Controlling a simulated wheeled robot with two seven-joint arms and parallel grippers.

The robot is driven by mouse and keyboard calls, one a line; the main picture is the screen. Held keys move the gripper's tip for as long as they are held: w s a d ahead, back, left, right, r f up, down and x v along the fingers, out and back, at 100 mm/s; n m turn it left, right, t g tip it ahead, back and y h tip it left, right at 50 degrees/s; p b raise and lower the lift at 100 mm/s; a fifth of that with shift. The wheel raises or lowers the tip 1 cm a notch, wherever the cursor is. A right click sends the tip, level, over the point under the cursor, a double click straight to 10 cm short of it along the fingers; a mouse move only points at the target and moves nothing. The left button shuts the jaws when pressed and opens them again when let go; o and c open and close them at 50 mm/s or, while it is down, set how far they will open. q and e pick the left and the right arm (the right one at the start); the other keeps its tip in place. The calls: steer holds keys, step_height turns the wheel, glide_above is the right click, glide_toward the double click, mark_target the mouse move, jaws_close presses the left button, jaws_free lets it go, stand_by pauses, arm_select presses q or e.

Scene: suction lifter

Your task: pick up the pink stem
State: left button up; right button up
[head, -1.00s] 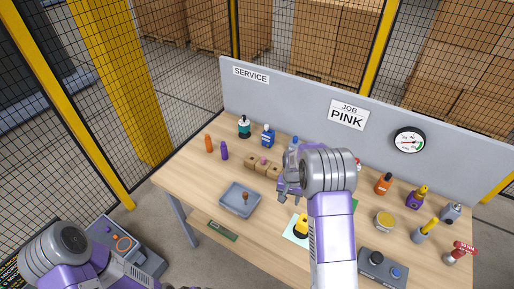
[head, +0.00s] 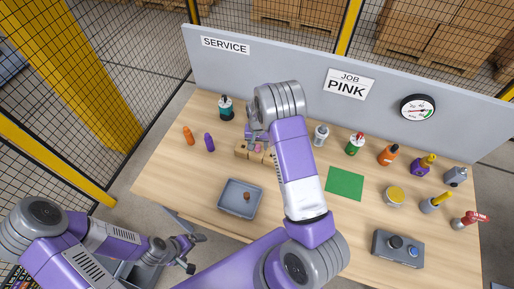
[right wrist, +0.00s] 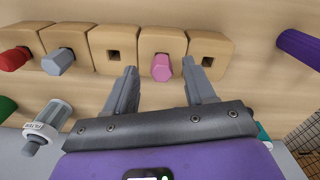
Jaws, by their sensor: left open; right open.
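The pink stem (right wrist: 161,68) stands in a hole of one wooden block (right wrist: 163,42) in a row of blocks, in the right wrist view. In the head view the pink stem (head: 257,148) shows small below my right gripper (head: 258,137). In the wrist view the open fingers of my right gripper (right wrist: 160,70) lie to either side of the stem, with gaps. A red stem (right wrist: 14,59) and a grey-blue stem (right wrist: 60,62) sit in blocks to the left. My left gripper (head: 188,254) is open and empty at the lower left, off the table.
A grey tray (head: 226,208) with a small brown piece stands in front of the blocks. Orange (head: 188,135) and purple (head: 209,142) pieces stand to their left. Several bottles and tools stand to the right, around a green mat (head: 344,184). A panel (head: 290,70) closes the back.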

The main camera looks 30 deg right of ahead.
mark_target(257, 151)
steer(key=shift+w+f, duration=0.15)
steer(key=shift+f, duration=1.05)
jaws_close()
